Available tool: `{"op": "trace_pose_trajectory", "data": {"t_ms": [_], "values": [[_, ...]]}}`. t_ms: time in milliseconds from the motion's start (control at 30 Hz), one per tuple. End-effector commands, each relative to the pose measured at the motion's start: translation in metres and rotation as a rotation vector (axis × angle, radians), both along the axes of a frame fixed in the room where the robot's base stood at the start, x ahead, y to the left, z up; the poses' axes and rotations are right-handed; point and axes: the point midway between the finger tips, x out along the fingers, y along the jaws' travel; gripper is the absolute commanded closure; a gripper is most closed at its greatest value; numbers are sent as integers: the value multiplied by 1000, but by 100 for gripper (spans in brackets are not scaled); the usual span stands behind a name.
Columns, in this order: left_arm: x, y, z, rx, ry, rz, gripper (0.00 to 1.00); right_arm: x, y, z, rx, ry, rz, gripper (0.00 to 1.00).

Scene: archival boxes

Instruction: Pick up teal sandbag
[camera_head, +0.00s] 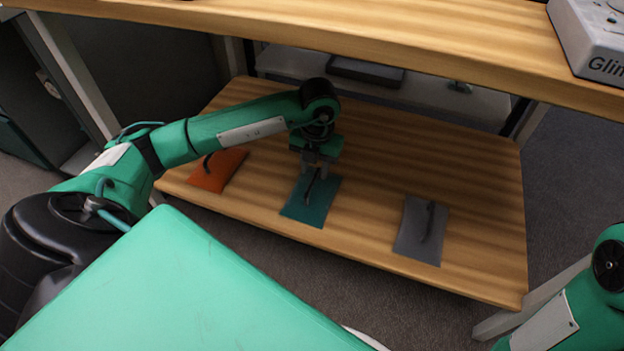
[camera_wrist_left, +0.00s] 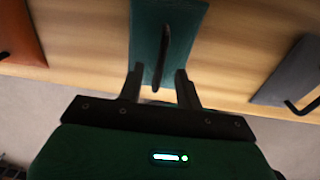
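The teal sandbag (camera_head: 310,206) lies flat on the lower wooden shelf, between the other two bags, with a dark strap handle on top. My left gripper (camera_head: 317,172) is just above its far part, pointing down. In the left wrist view, the fingers (camera_wrist_left: 160,80) are apart, one on each side of the dark handle (camera_wrist_left: 165,45), with gaps between. The teal sandbag (camera_wrist_left: 148,22) shows beyond the fingers. Whether the fingertips touch the bag is unclear. A green link of my right arm is at the lower right of the head view; its gripper is out of view.
An orange bag (camera_head: 218,169) lies left of the teal one and a grey bag (camera_head: 421,232) lies right, both on the lower shelf (camera_head: 470,190). The upper wooden top (camera_head: 400,35) overhangs the back. A grey box (camera_head: 596,45) stands on it.

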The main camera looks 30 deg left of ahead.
Motion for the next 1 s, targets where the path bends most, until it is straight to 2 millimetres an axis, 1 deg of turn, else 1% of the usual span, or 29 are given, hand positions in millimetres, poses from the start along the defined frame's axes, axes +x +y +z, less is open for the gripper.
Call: {"op": "trace_pose_trajectory", "data": {"t_ms": [33,67,200,500,567,600,667,700,1000], "values": [[1,0,-10,-1,0,0,64,-3,-1,-4,8,-9,4,64],[1,0,-15,0,1,0,64,-3,-1,-5,7,-8,5,64],[0,1,-24,0,1,0,64,-4,-2,-5,13,-13,7,64],[0,1,-24,-1,0,0,64,-5,-2,-4,15,-14,7,64],[0,1,-24,-1,0,0,76,-5,-2,-4,15,-14,7,64],[0,1,-24,-1,0,0,84,-5,-2,-4,15,-14,7,64],[0,1,-24,-1,0,0,96,-5,-2,-4,15,-14,7,64],[0,1,-24,-1,0,0,100,-5,-2,-4,15,-14,7,64],[0,1,-24,-1,0,0,100,-5,-2,-4,15,-14,7,64]]}}
